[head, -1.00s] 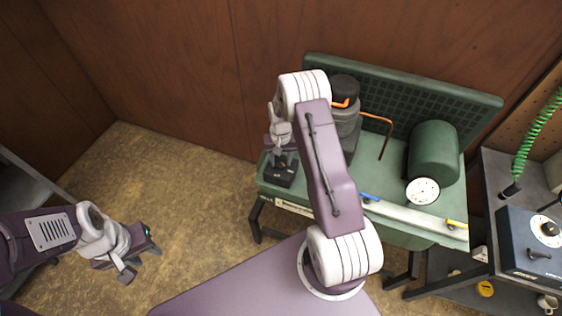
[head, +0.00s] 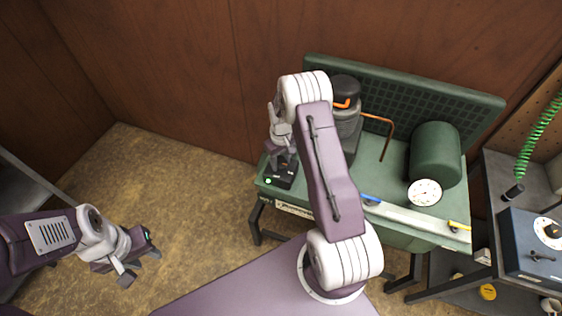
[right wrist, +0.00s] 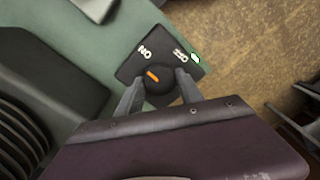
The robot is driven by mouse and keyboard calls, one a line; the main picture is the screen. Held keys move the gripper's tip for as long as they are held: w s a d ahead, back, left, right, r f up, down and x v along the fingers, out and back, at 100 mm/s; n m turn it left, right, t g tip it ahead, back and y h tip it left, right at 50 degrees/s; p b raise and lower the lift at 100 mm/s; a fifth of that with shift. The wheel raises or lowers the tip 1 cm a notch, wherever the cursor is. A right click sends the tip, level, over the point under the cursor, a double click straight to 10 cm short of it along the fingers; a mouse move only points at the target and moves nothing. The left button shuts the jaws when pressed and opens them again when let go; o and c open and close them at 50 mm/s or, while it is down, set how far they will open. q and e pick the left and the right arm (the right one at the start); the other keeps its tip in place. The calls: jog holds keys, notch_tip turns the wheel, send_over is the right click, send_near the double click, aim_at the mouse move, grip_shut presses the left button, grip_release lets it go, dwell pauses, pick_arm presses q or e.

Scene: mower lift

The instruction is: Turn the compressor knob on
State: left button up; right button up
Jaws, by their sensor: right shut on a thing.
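The compressor knob (right wrist: 160,86) is a round black dial with an orange mark. It sits on a black switch box (right wrist: 128,68) with white ON and OFF labels. The orange mark points to the upper left, toward the ON label. My right gripper (right wrist: 158,90) is shut on the knob, one finger on each side. In the head view the switch box (head: 281,178) is at the left end of the green compressor (head: 395,175), under my right gripper. My left gripper (head: 143,267) is open and empty above the floor.
A blue box with a dial (head: 535,243) stands on the bench at the right. A grey shelf edge (head: 32,170) is at the far left. The floor between is clear.

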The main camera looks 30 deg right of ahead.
aim_at(280, 163)
jog(key=shift+w+r, duration=0.1)
jog(key=shift+w, duration=0.05)
jog(key=o, duration=1.4)
notch_tip(280, 163, up, 9)
jog(key=shift+b, duration=0.8)
jog(key=shift+a, duration=0.1)
